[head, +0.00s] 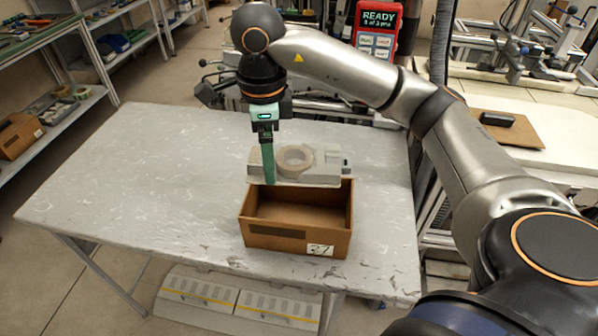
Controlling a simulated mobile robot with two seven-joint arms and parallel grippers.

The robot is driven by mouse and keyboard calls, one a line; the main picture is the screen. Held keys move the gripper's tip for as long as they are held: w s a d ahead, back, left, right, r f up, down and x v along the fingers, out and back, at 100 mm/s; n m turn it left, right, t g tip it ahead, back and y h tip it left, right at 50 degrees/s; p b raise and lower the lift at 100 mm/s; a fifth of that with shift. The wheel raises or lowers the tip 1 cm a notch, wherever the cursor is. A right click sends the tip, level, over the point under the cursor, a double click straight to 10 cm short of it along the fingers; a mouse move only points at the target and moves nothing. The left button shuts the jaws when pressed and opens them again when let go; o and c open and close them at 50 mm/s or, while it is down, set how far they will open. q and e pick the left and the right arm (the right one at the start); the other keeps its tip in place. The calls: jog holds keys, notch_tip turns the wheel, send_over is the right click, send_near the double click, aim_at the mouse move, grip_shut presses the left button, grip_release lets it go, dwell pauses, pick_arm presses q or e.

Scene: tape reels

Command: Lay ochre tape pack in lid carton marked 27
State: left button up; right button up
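The open brown carton marked 27 (320,249) stands on the grey table, with a dark strip on its front and a visible, empty-looking interior. A beige-tan tape ring (283,163) rests on a pale grey fixture (327,172) just behind the carton. It is the only tape roll I see on the table; its colour is pale for ochre. My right gripper (268,178) points down at the left end of the fixture, left of the ring. Its green fingers overlap in this view, so their opening is unclear. My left gripper is not in view.
The table (130,180) is bare to the left of the carton. A shelf at far left holds tape rolls (82,93) and another small carton (18,136). A red-framed screen (378,22) stands behind the table. My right arm spans the right side.

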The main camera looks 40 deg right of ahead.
jog(key=shift+m, duration=0.3)
notch_tip(320, 180, down, 18)
jog(key=shift+d+f+b, duration=0.1)
jog(key=shift+b, duration=0.55)
jog(key=o, duration=1.2)
jog(key=shift+o, duration=0.2)
notch_tip(320, 180, up, 12)
jog(key=shift+r, duration=0.2)
jog(key=shift+s, duration=0.1)
